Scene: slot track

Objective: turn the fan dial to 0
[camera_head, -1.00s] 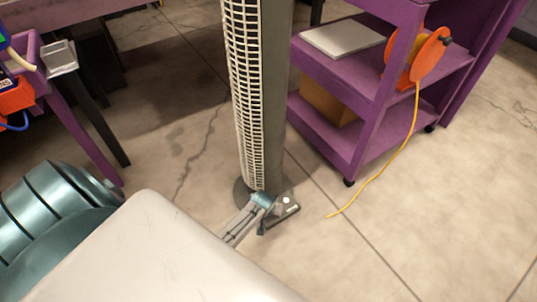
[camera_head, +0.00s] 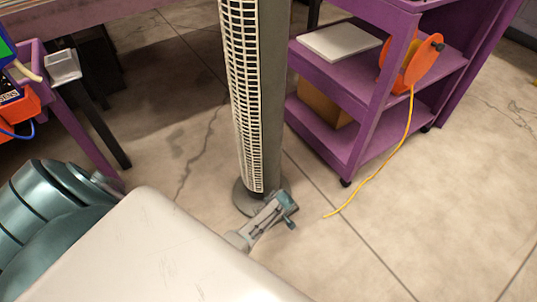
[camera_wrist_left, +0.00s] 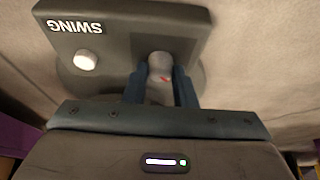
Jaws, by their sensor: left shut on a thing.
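The tower fan (camera_head: 262,100) stands upright on the floor on a round dark base. The wrist view shows its dark grey control panel (camera_wrist_left: 120,30) with an upside-down SWING label and a round white button (camera_wrist_left: 85,60). The fan dial (camera_wrist_left: 160,66) is a grey knob with a small red mark. My left gripper (camera_wrist_left: 162,88) is shut on the dial, one finger on each side of it. In the head view my left gripper (camera_head: 284,205) is low beside the fan base and hides the panel. The dial's number scale cannot be read. My right gripper is not in view.
A purple shelf cart (camera_head: 365,95) stands right of the fan, holding an orange reel (camera_head: 412,62) whose yellow cord (camera_head: 375,170) trails onto the floor. A purple table (camera_head: 65,15) is at the upper left. The floor at the lower right is clear.

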